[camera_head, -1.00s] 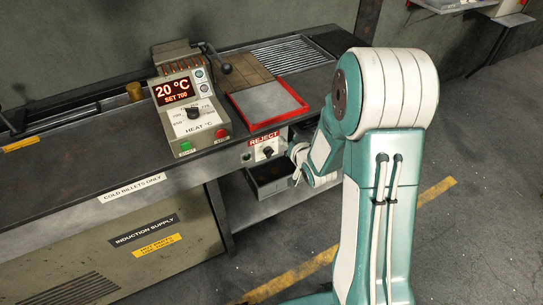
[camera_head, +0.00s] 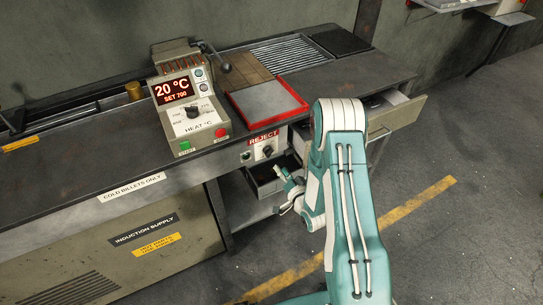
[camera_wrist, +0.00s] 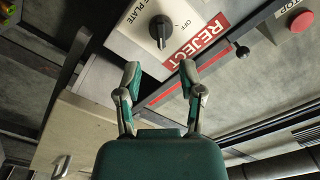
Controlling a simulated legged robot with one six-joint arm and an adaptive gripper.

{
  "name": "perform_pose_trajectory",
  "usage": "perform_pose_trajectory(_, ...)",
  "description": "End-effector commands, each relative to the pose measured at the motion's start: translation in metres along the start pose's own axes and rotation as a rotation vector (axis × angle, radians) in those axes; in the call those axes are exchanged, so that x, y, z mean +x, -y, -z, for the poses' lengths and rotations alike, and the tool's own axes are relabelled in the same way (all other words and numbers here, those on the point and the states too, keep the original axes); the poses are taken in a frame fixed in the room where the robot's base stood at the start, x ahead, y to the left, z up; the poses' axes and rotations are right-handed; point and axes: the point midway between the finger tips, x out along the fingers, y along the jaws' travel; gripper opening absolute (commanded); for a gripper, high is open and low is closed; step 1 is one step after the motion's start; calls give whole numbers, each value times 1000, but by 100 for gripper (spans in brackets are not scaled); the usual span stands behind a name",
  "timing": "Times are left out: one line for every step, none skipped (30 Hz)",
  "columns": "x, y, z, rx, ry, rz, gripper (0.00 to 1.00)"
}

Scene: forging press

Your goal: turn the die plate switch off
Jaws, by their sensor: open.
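The die plate switch is a black rotary knob on a pale panel below the red REJECT label. It shows in the head view (camera_head: 267,151) and at the top of the wrist view (camera_wrist: 160,28), with PLATE and OFF printed beside it. I cannot tell for sure which mark it points to. My gripper (camera_wrist: 159,75) is open and empty. In the wrist view its two fingertips lie below the knob, apart from it, and the knob lines up with the gap between them. In the head view my gripper (camera_head: 289,190) is below and right of the switch.
The heat control box (camera_head: 190,115) stands on the bench, reading 20 °C. A red-rimmed tray (camera_head: 266,103) lies right of it. A drawer (camera_head: 398,115) stands open at the right. A dark bin (camera_head: 263,180) sits under the switch. Floor to the right is clear.

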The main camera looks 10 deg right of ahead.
Motion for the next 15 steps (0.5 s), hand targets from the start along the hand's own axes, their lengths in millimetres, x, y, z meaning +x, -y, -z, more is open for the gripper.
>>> perform_pose_trajectory(11, 1, 0, -3, -1, 4, 50)
perform_pose_trajectory(16, 1, 0, -3, -1, 3, 50)
perform_pose_trajectory(24, 1, 0, -2, -1, 4, 50)
perform_pose_trajectory(29, 1, 0, -2, 0, 3, 50)
perform_pose_trajectory(35, 1, 0, -3, -1, 3, 50)
perform_pose_trajectory(42, 0, 0, -3, -1, 2, 50)
perform_pose_trajectory(47, 1, 0, -3, -1, 3, 50)
perform_pose_trajectory(52, 1, 0, -2, 0, 3, 50)
perform_pose_trajectory(57, 1, 0, -2, 0, 2, 50)
perform_pose_trajectory(61, 1, 0, -2, -1, 2, 50)
perform_pose_trajectory(64, 0, 0, -2, -1, 1, 50)
perform_pose_trajectory(68, 0, 0, -2, -1, 0, 50)
perform_pose_trajectory(70, 0, 0, -2, -1, 0, 50)
perform_pose_trajectory(72, 0, 0, -2, -1, 0, 50)
perform_pose_trajectory(74, 0, 0, -2, -1, 0, 50)
